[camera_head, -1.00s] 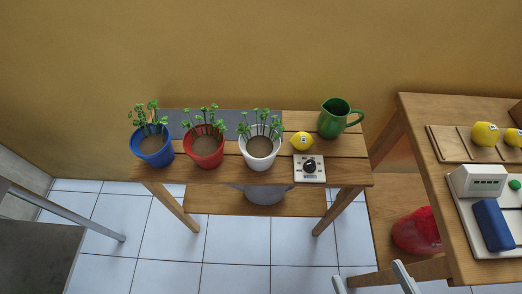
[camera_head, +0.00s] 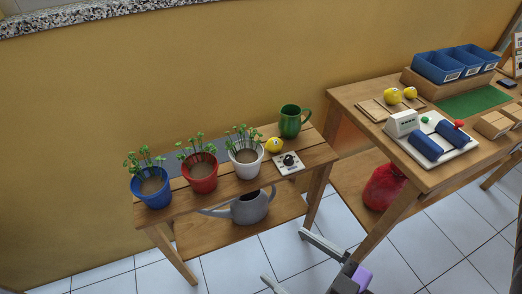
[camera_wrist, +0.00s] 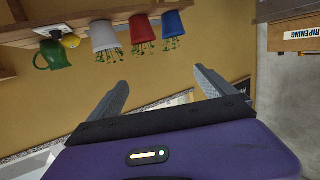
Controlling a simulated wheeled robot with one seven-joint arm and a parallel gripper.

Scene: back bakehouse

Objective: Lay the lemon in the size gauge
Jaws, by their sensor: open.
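A yellow lemon (camera_head: 274,145) with a dark mark lies on the plant bench, between the white pot and the green jug. Two more yellow fruits (camera_head: 392,96) (camera_head: 410,92) lie on a flat wooden board with slots (camera_head: 374,110) on the right-hand table; this board may be the size gauge, but I cannot tell for sure. My gripper (camera_head: 283,255) is open and empty, low in front of the bench and well away from the lemon. In the wrist view its fingers (camera_wrist: 160,77) are spread with nothing between them.
Blue (camera_head: 151,188), red (camera_head: 200,173) and white (camera_head: 244,156) plant pots stand left of the lemon. A dial box (camera_head: 288,162) sits in front of it, a green jug (camera_head: 291,121) behind. A scale-like device (camera_head: 403,123) and blue bins (camera_head: 438,67) occupy the right table.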

